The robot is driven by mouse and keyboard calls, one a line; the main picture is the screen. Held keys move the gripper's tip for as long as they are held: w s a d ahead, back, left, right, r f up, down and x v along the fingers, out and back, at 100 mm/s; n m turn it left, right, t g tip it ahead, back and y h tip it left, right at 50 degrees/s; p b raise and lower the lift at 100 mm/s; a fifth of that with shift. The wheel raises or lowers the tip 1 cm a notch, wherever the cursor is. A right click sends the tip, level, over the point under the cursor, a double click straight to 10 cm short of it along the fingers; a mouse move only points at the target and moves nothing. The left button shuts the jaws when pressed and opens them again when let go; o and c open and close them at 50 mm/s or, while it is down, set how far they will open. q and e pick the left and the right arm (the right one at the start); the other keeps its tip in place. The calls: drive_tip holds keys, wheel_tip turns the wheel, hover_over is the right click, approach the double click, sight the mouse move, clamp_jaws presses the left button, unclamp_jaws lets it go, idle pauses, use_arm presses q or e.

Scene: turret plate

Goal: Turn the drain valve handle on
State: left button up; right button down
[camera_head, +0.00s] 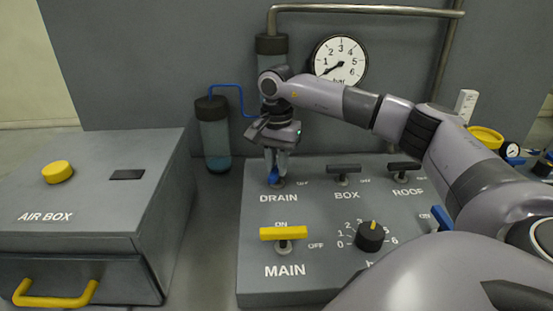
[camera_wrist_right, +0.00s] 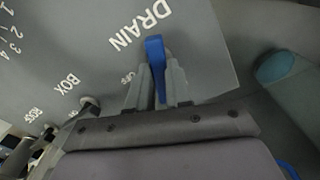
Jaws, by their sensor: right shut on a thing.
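The drain valve handle (camera_head: 273,177) is a small blue lever above the white DRAIN label at the panel's back left. In the head view my right gripper (camera_head: 277,168) points down over it and hides most of it. In the right wrist view the blue handle (camera_wrist_right: 155,52) lies between the grey fingers of the right gripper (camera_wrist_right: 158,85), which are shut on it. There the handle stands at an angle to the line of the DRAIN lettering. An OFF mark shows beside it. My left gripper is in neither view.
Black BOX (camera_head: 343,169) and ROOF (camera_head: 404,167) handles stand right of the drain handle. A yellow MAIN handle (camera_head: 283,233) and black knob (camera_head: 370,236) sit nearer. A pressure gauge (camera_head: 339,60) hangs behind. A grey air box (camera_head: 95,190) stands left, across a gap.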

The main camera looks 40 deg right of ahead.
drive_tip(key=shift+n+p, duration=0.35)
drive_tip(key=shift+n, duration=1.85)
drive_tip(key=c, duration=1)
unclamp_jaws()
drive_tip(key=shift+c, duration=0.2)
drive_tip(key=shift+r+b, duration=0.4)
drive_tip(key=shift+r, duration=3.25)
drive_tip(key=shift+s, duration=0.1)
